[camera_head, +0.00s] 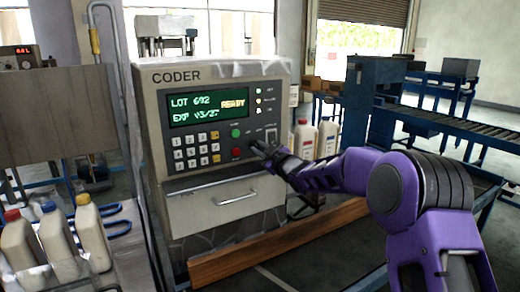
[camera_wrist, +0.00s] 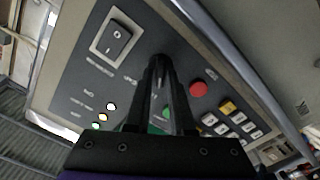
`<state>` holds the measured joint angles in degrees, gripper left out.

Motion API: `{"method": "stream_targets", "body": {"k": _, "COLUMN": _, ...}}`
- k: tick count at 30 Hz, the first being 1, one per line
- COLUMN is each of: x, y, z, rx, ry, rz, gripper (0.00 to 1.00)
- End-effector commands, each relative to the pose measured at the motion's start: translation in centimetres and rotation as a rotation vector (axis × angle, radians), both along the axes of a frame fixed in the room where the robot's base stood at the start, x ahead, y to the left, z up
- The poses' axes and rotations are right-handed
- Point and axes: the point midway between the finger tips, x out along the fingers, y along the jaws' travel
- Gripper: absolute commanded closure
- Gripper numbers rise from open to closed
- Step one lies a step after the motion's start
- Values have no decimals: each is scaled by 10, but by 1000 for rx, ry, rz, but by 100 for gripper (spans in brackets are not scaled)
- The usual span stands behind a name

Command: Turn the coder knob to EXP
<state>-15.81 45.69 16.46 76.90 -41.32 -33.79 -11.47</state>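The grey coder (camera_head: 245,70) faces me in the head view, its green display reading LOT 692, EXP and READY. My gripper (camera_head: 262,152) reaches from the right to the lower right of its panel. In the wrist view, my gripper's dark fingers (camera_wrist: 161,72) are close together at the dark coder knob (camera_wrist: 161,60) and look shut on it. The fingers hide most of the knob, and its pointer cannot be read. The small labels around it are too blurred to read.
A red button (camera_wrist: 199,89) and a keypad (camera_head: 196,150) lie beside the knob; a rocker switch (camera_wrist: 116,38) is on its other side. A drawer handle (camera_head: 235,197) sticks out below. White bottles (camera_head: 305,138) stand behind my gripper; more bottles (camera_head: 58,240) stand at left.

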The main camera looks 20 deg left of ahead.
Motion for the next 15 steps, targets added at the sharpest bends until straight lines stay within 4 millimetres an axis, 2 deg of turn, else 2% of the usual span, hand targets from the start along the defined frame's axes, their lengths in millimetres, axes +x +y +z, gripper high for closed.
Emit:
{"method": "stream_targets", "body": {"k": 1, "x": 0, "y": 0, "z": 0, "rx": 0, "ry": 0, "rz": 0, "gripper": 89}}
{"method": "stream_targets", "body": {"k": 3, "x": 0, "y": 0, "z": 0, "rx": 0, "ry": 0, "rz": 0, "gripper": 100}}
{"method": "stream_targets", "body": {"k": 15, "x": 0, "y": 0, "z": 0, "rx": 6, "ry": 8, "rz": 0, "gripper": 100}}
